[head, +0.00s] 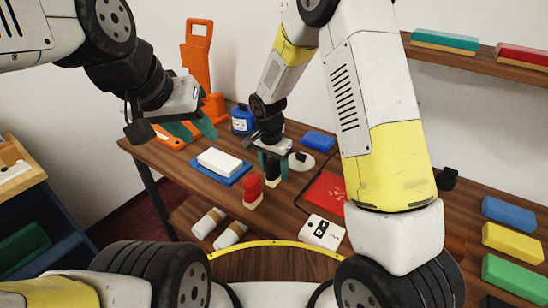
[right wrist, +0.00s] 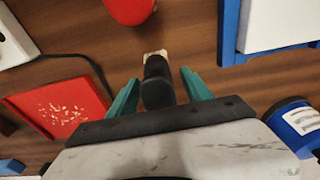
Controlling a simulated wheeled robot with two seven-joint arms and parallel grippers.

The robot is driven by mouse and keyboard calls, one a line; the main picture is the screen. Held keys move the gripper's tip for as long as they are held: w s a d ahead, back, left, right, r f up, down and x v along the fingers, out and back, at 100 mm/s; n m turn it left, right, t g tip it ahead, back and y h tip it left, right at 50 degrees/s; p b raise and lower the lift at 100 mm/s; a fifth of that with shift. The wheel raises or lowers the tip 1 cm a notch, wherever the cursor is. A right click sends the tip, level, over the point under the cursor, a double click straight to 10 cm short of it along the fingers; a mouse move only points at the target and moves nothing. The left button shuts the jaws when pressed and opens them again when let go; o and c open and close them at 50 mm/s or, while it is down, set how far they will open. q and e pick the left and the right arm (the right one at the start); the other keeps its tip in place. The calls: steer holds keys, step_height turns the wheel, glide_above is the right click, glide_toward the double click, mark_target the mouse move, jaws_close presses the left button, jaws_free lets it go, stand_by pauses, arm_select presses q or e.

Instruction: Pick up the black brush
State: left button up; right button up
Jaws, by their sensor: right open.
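The black brush (right wrist: 157,88) stands on the wooden counter in the right wrist view, with a pale wooden part (right wrist: 155,54) showing at its far end. My right gripper (right wrist: 160,88) is open, with one teal finger on each side of the brush and a gap to both. In the head view my right gripper (head: 273,164) is low over the counter and mostly hides the brush. My left gripper (head: 192,128) is open and empty, above the counter's left end.
A red brush (head: 252,190) stands close by. A white block lies on a blue tray (head: 238,180), with a blue bottle (head: 242,120) behind. A red tray (head: 327,194) and a white device (head: 322,232) are to the right. An orange stand (head: 196,60) rises at the back left.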

steer(key=shift+f, duration=0.55)
jaws_close()
steer(key=shift+r, duration=0.15)
step_height(320, 180, up, 10)
steer(key=shift+f, duration=0.1)
